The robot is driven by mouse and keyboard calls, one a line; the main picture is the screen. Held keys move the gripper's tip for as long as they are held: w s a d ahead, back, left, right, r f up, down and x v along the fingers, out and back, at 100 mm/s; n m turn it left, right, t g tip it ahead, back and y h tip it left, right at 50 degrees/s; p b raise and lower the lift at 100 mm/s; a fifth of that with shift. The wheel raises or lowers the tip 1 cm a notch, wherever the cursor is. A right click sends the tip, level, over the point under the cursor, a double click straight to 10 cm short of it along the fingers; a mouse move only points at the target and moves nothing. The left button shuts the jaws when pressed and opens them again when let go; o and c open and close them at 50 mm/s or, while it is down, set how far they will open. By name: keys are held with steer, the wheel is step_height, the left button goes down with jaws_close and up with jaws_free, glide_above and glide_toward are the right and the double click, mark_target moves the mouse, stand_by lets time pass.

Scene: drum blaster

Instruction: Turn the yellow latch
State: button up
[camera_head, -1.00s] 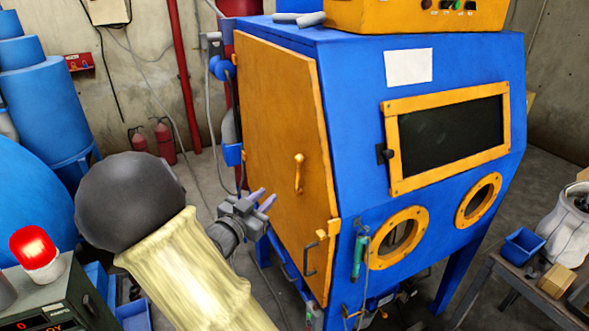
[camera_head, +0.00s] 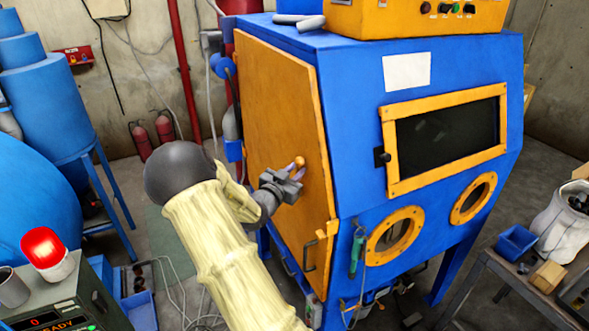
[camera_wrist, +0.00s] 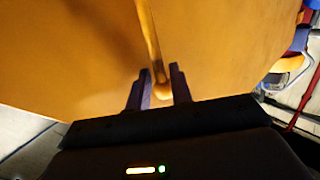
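The yellow latch (camera_head: 299,160) is a small lever on the orange side door (camera_head: 275,105) of the blue cabinet. In the head view, my gripper (camera_head: 293,174) is in front of it and hides most of it; only its top shows. In the wrist view, the latch (camera_wrist: 150,42) runs down from the top edge, and its rounded lower end lies between my two fingertips (camera_wrist: 160,88). The fingers are apart, one on each side of it, with a small gap on the left. I cannot tell whether the right finger touches it.
A dark handle (camera_head: 310,255) and a yellow bracket (camera_head: 322,247) sit lower on the door's front edge. The blue cabinet (camera_head: 355,150) has a window and two round ports. A bench with a blue bin (camera_head: 517,242) stands at right. A control box with a red lamp (camera_head: 44,247) is at lower left.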

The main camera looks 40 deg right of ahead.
steer(key=shift+c, duration=0.4)
jaws_close()
